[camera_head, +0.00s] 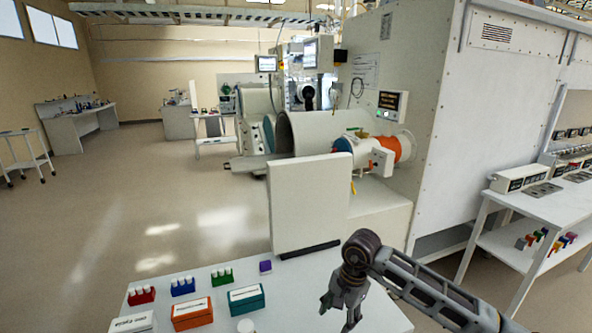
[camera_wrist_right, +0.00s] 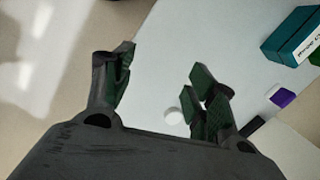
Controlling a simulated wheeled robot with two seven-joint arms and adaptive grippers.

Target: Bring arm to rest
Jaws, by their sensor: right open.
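My right arm reaches in from the lower right in the head view. Its gripper (camera_head: 338,312) hangs pointing down over the right part of the white table (camera_head: 385,312). In the right wrist view the gripper (camera_wrist_right: 162,64) has its two fingers spread wide apart, with nothing between the tips but bare table and floor. My left gripper is not in view.
On the table stand red (camera_head: 142,295), blue (camera_head: 183,286) and green (camera_head: 222,276) vial racks, a purple block (camera_head: 265,267), and orange (camera_head: 192,313) and teal (camera_head: 246,299) boxes. Open floor lies left.

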